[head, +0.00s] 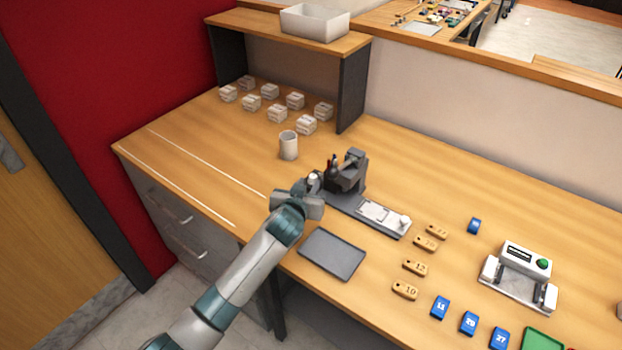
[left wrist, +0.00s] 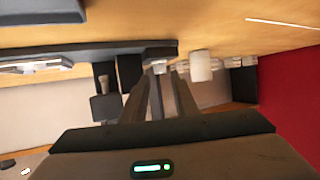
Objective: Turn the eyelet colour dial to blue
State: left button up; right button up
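A dark grey machine (head: 348,172) with a flat base stands in the middle of the bench; it also shows upside down in the left wrist view (left wrist: 130,70). My left gripper (head: 308,190) is at the machine's left end, close to a small pale knob-like part (head: 313,179). In the left wrist view, a small pale part (left wrist: 159,67) shows at the tips of my left fingers (left wrist: 163,80). A narrow gap shows between the fingers, but I cannot tell whether they touch that part. No dial colours can be read. My right gripper is out of view.
A white cup (head: 288,145) stands behind the gripper, and several small white boxes (head: 277,114) are under the shelf. A dark tray (head: 332,254) lies in front of the machine. Numbered wooden tags (head: 405,291), blue tags (head: 440,307) and a white device (head: 519,276) are to the right.

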aim_at(312, 178)
pick_arm(q)
jog(key=shift+x, duration=2.1)
grip_shut()
